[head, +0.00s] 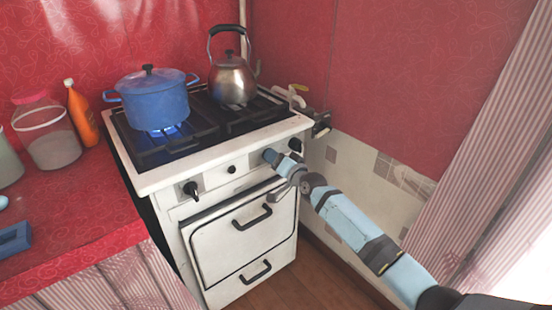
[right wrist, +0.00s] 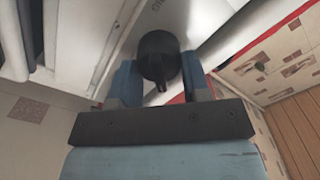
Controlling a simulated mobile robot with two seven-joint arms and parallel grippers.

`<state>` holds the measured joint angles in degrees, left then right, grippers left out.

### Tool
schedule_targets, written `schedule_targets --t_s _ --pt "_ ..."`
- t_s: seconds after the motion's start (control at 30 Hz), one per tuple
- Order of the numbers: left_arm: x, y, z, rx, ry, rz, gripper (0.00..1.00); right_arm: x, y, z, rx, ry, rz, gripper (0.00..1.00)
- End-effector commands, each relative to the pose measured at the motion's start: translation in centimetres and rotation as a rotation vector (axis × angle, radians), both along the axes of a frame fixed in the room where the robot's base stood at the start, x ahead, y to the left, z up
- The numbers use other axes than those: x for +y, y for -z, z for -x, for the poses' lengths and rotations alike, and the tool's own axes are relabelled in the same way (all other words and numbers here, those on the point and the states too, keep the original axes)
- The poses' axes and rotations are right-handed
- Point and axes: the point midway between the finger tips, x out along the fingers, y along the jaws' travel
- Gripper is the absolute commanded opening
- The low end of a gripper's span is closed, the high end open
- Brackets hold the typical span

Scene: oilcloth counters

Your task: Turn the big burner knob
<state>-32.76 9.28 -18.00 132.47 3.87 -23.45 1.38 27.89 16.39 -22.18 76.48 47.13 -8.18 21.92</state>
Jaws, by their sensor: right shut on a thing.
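The white stove (head: 165,178) has black knobs along its front panel. One knob (head: 191,188) is at the left, a smaller one (head: 232,169) in the middle and another (head: 295,144) at the right end. My right gripper (head: 269,156) is at the right part of the panel. In the right wrist view a round black knob (right wrist: 158,58) sits between its blue fingers, and the gripper is shut on it. My left gripper is not in view.
A blue pot (head: 156,103) stands over a blue flame (head: 172,130); a kettle (head: 232,80) stands behind right. Oven handles (head: 252,217) stick out below the panel. Jars (head: 48,138) and an orange bottle (head: 82,115) crowd the left counter (head: 90,215). A wall is close at the right.

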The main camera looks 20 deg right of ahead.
Motion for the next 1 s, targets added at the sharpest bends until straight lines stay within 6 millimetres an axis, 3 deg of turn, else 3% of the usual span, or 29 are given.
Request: schedule_targets --t_s 0.4,0.43,0.53,0.87,1.0 --pt "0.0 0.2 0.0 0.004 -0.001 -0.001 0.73 0.0 0.0 0.0 0.003 0.000 -0.008 0.20" --pt "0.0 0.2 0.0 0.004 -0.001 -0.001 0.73 0.0 0.0 0.0 0.003 0.000 -0.008 0.46" --pt "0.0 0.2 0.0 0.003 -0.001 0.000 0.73 0.0 0.0 0.0 0.003 0.000 -0.008 0.67" --pt "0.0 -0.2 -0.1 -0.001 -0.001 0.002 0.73 -0.1 0.0 0.3 0.003 0.000 -0.008 0.67" --pt "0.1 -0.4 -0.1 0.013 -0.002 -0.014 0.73 -0.6 -0.1 1.8 0.004 -0.001 -0.006 0.67"
